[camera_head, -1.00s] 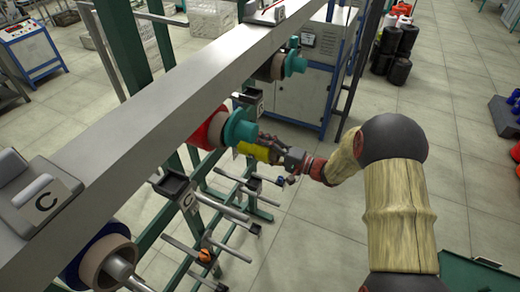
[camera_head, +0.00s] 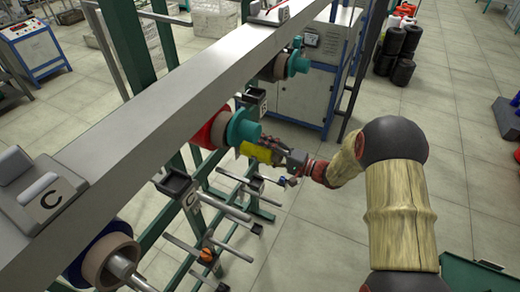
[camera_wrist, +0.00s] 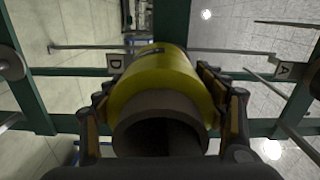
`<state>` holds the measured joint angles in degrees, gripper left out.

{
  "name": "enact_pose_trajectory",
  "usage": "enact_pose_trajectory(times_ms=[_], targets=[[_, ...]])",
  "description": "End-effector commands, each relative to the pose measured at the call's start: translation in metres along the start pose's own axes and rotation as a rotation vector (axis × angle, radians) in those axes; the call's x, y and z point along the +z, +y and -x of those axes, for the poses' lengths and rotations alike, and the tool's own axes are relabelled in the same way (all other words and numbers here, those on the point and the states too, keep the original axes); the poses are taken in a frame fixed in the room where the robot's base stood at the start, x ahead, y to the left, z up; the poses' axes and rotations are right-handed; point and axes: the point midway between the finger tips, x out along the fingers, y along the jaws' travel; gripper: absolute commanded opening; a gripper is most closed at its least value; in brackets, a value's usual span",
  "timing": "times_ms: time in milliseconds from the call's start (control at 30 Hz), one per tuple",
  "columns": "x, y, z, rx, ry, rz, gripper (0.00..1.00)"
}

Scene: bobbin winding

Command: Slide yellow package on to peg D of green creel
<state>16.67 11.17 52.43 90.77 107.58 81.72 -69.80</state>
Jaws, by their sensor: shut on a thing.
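The yellow package (camera_wrist: 165,72) is a yellow cylinder on a grey-brown hollow tube; in the head view (camera_head: 256,152) its end is partly hidden by a teal winder part. My gripper (camera_wrist: 160,108) is shut on it, with fingers on both sides, and holds it off the floor. The green creel (camera_wrist: 190,72) lies beyond the package in the wrist view, and its frame also shows in the head view (camera_head: 147,240). A plate marked D (camera_wrist: 115,63) is left of the package. Whether any peg is in line with the tube is hidden by the package.
A plate marked A (camera_wrist: 287,71) is at the right in the wrist view. Several grey pegs (camera_head: 225,208) stick out from the creel. The long grey winder beam (camera_head: 150,115) with teal parts (camera_head: 241,128) runs beside my gripper. Open floor (camera_head: 330,225) lies to the right.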

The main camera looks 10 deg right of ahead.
Motion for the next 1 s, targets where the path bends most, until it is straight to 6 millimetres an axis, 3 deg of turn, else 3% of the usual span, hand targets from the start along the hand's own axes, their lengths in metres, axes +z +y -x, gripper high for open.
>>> enact_pose_trajectory(times_ms=[233, 267, 600, 1000], targets=[[-0.0002, -0.0007, -0.0001, -0.001, 0.000, 0.001, 0.35], [-0.0002, -0.0007, 0.0000, -0.001, 0.000, 0.001, 0.71], [-0.0001, -0.0003, 0.0000, 0.000, 0.000, 0.000, 0.90], [0.0000, 0.0006, 0.0027, 0.001, 0.001, -0.001, 0.92]])
